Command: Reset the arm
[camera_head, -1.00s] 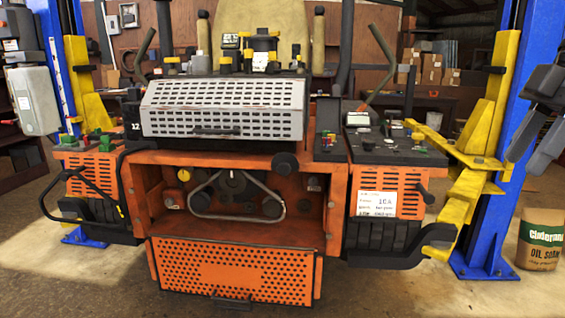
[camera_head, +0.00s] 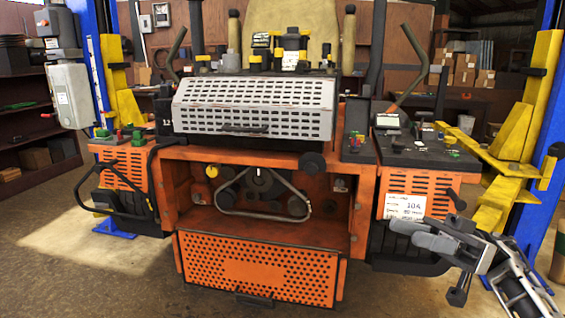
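My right gripper (camera_head: 408,234) is in the lower right of the head view, with its arm coming in from the bottom right corner. Its grey fingers point left, in front of the orange mower's (camera_head: 365,200) right front corner, just below a white label (camera_head: 405,207). The fingers lie nearly in line with my view, so I cannot tell whether they are apart or closed. No held object shows. Whether the gripper touches the mower cannot be told. My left gripper is not in view.
Blue lift posts with yellow arms stand left (camera_head: 92,70) and right (camera_head: 515,140) of the mower. A perforated grey cover (camera_head: 252,105) is on its top and a perforated orange panel (camera_head: 260,268) at its lower front. The floor (camera_head: 80,285) at front left is clear.

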